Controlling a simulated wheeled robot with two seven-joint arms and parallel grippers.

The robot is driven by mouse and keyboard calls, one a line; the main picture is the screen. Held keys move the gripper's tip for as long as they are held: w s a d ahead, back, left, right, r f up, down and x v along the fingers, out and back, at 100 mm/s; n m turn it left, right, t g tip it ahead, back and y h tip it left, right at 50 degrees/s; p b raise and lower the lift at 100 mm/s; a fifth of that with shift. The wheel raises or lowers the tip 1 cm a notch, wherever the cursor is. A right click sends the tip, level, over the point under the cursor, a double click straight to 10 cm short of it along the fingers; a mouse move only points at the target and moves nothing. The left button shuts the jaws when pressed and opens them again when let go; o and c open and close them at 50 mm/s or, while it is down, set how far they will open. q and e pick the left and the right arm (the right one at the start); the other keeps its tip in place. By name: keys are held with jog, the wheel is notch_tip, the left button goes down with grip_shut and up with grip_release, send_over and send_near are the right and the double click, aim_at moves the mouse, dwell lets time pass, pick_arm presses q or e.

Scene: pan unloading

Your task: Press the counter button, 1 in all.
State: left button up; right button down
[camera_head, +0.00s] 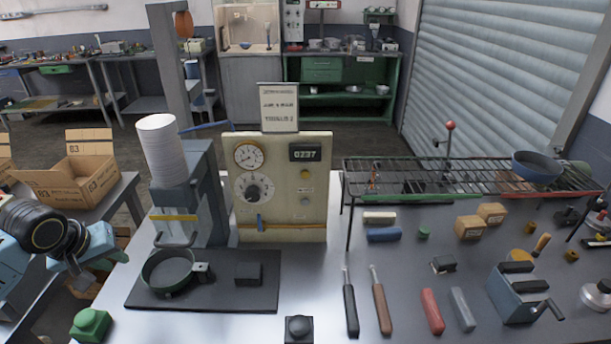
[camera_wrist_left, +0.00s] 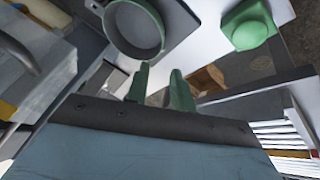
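A counter display (camera_head: 310,153) reading 0237 is on the cream panel (camera_head: 283,205), with a small orange button (camera_head: 306,174) below it. A green dome button (camera_head: 91,324) stands at the table's front left; it also shows in the left wrist view (camera_wrist_left: 250,30). A black dome button (camera_head: 299,329) stands at the front middle. Which one is the counter button I cannot tell. My left gripper (camera_wrist_left: 160,70) is open and empty, its green fingers apart. In the head view it is at the left edge, above and apart from the green button. My right gripper is not in view.
A pan (camera_head: 168,271) sits on a dark mat (camera_head: 230,298), beside a grey machine (camera_head: 190,205) with stacked white discs (camera_head: 160,150). A wire rack (camera_head: 460,175) and several tools and blocks occupy the right. A cardboard box (camera_head: 85,178) is on the left-hand table.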

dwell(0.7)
